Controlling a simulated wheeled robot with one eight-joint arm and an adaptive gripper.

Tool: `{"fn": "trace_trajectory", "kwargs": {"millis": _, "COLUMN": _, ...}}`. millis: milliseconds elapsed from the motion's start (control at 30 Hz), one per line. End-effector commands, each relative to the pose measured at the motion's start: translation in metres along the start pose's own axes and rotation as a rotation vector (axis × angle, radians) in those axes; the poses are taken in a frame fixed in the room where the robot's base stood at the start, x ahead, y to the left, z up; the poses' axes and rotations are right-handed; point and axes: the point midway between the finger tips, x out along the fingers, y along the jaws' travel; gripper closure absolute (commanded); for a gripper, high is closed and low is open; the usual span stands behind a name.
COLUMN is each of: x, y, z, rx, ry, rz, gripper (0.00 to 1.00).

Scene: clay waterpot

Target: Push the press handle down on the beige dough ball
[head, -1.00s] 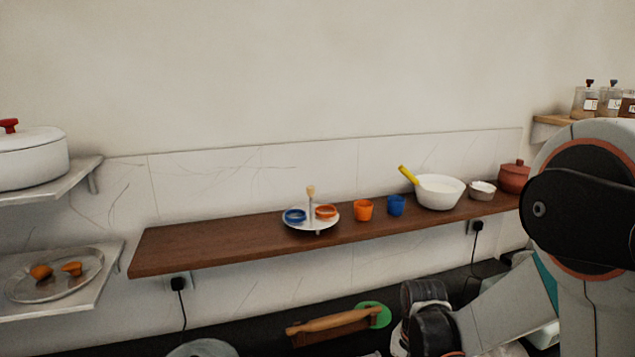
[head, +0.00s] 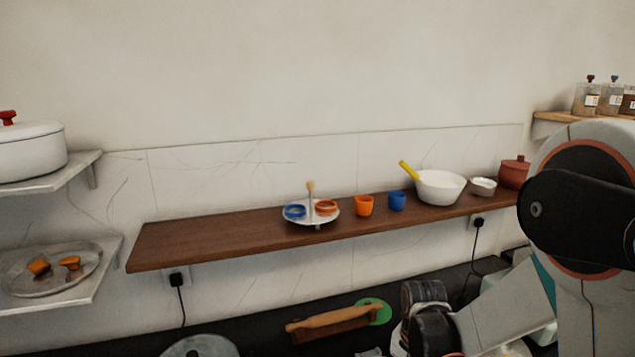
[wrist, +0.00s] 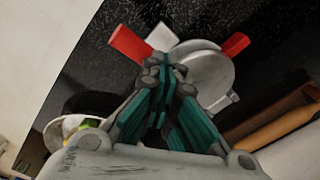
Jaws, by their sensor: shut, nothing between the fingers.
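In the wrist view my gripper (wrist: 160,78) has its teal fingers drawn together and holds nothing. Just beyond its tips lies a grey round metal press (wrist: 210,75) on the dark speckled counter. Red handle grips, a left one (wrist: 130,44) and a right one (wrist: 236,44), stick out beside it. The fingers overlap the near edge of the press in this view; I cannot tell whether they touch it. No beige dough ball can be made out. A round grey disc (head: 200,347) is cut off at the bottom of the head view; I cannot tell whether it is the press.
A rolling pin (wrist: 275,128) lies right of the press; it also shows in the head view (head: 328,319), near a green round thing (head: 379,309). A bowl (wrist: 72,128) stands at the left. The wooden shelf (head: 200,240) above holds cups and bowls.

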Motion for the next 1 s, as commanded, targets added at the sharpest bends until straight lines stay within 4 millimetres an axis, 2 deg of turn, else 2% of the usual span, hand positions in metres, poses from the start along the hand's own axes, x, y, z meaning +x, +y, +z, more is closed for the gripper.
{"fn": "trace_trajectory", "kwargs": {"millis": 400, "x": 0.0083, "y": 0.0, "z": 0.0, "rx": 0.0, "ry": 0.0, "rz": 0.0, "gripper": 1.0}}
{"fn": "trace_trajectory", "kwargs": {"millis": 1000, "x": 0.0099, "y": 0.0, "z": 0.0, "rx": 0.0, "ry": 0.0, "rz": 0.0, "gripper": 1.0}}
